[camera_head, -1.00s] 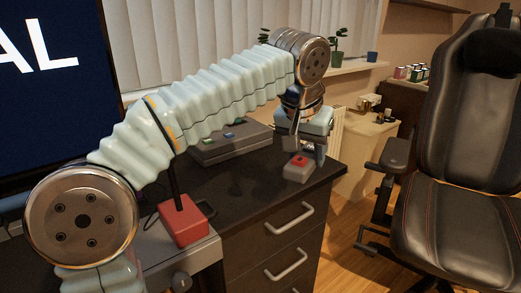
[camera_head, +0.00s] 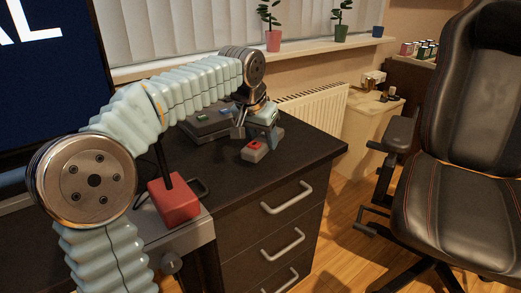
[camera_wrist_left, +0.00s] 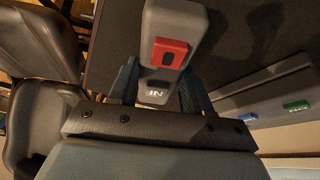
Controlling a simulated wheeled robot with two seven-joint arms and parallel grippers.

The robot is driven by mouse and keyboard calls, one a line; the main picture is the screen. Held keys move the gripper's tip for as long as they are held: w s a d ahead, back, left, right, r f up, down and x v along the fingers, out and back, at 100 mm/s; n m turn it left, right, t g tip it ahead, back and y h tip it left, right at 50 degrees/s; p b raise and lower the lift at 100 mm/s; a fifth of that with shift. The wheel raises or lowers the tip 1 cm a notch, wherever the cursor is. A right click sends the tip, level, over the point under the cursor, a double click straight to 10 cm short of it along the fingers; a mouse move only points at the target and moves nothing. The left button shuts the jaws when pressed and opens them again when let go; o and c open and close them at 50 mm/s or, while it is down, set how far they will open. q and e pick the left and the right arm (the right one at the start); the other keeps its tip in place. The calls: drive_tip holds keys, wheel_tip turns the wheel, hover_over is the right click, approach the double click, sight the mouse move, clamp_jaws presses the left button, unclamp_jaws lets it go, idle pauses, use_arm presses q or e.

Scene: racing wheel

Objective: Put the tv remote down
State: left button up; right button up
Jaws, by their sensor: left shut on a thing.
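The tv remote (camera_head: 254,151) is a small grey device with a red button. My left gripper (camera_head: 262,133) is shut on it over the right part of the dark desk (camera_head: 290,150). The remote's near end sticks out of the jaws, close to the desk top; I cannot tell if it touches. In the left wrist view the remote (camera_wrist_left: 172,22) lies between the dark blue fingers of the left gripper (camera_wrist_left: 160,88), its red button facing the camera. My right gripper is not in view.
A grey box (camera_head: 203,131) with blue and green buttons stands behind the gripper; it also shows in the left wrist view (camera_wrist_left: 265,95). A red-based lever (camera_head: 174,203) is at the desk's front left. A black chair (camera_head: 462,190) stands right. Desk top right of the remote is clear.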

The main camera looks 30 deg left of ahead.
sight(258, 141)
use_arm(q)
drive_tip(key=shift+a+f, duration=0.15)
drive_tip(key=shift+f, duration=0.75)
drive_tip(key=shift+a+f, duration=0.1)
drive_tip(key=shift+f, duration=0.8)
drive_tip(key=shift+f+b, duration=0.15)
drive_tip(key=shift+b, duration=0.2)
drive_tip(key=o, duration=1.2)
drive_tip(key=shift+o, duration=0.2)
drive_tip(key=shift+r, duration=0.25)
drive_tip(key=p+v, duration=0.2)
drive_tip(key=v, duration=0.9)
drive_tip(key=shift+s+r, duration=0.15)
drive_tip(key=shift+r, duration=0.25)
